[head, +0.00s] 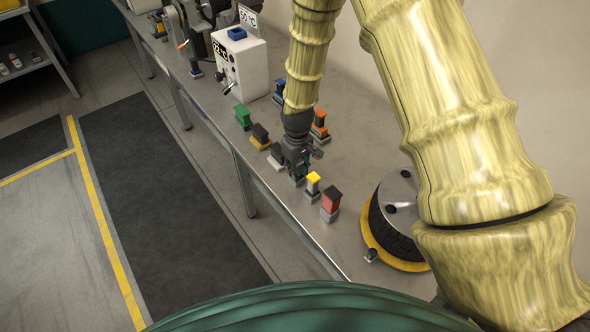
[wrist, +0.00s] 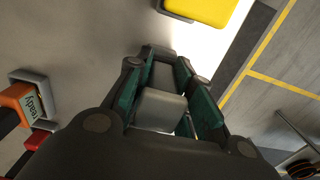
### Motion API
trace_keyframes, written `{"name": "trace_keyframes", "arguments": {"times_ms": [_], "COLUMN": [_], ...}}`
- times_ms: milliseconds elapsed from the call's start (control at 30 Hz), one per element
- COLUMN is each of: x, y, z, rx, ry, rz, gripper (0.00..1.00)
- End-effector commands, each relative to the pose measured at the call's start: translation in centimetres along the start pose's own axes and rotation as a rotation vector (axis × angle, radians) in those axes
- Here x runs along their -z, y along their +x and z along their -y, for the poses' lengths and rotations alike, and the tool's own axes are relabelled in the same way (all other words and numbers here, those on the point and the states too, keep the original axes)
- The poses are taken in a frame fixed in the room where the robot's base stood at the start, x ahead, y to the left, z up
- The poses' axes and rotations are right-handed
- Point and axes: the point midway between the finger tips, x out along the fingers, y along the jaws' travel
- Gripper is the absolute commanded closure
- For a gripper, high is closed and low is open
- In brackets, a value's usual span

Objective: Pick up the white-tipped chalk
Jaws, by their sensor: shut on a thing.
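My gripper (head: 297,158) points down over the worktop, in the row of small coloured blocks. In the wrist view my gripper (wrist: 165,95) has its green-lined fingers closed on both sides of a small block with a pale grey-white face (wrist: 160,108). The pale face fits the white-tipped chalk, but most of its body is hidden between the fingers. In the head view the gripper hides the held block. A pale grey base (head: 298,181) shows just below the fingers; I cannot tell whether the block touches it.
Black (head: 260,134), green (head: 243,116) and orange (head: 319,121) blocks stand around. The worktop's edge runs left.

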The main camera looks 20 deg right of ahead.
Motion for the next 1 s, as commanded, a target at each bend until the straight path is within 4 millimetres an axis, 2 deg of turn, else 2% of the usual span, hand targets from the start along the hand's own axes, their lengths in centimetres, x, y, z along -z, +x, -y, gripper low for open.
{"name": "trace_keyframes", "arguments": {"times_ms": [267, 433, 1000], "x": [0.0, 0.0, 0.1], "y": [-0.2, -1.1, -8.4], "z": [0.0, 0.0, 0.0], "rx": [0.0, 0.0, 0.0], "ry": [0.0, 0.0, 0.0], "rz": [-0.001, -0.001, -0.002], "gripper": [1.0, 1.0, 1.0]}}
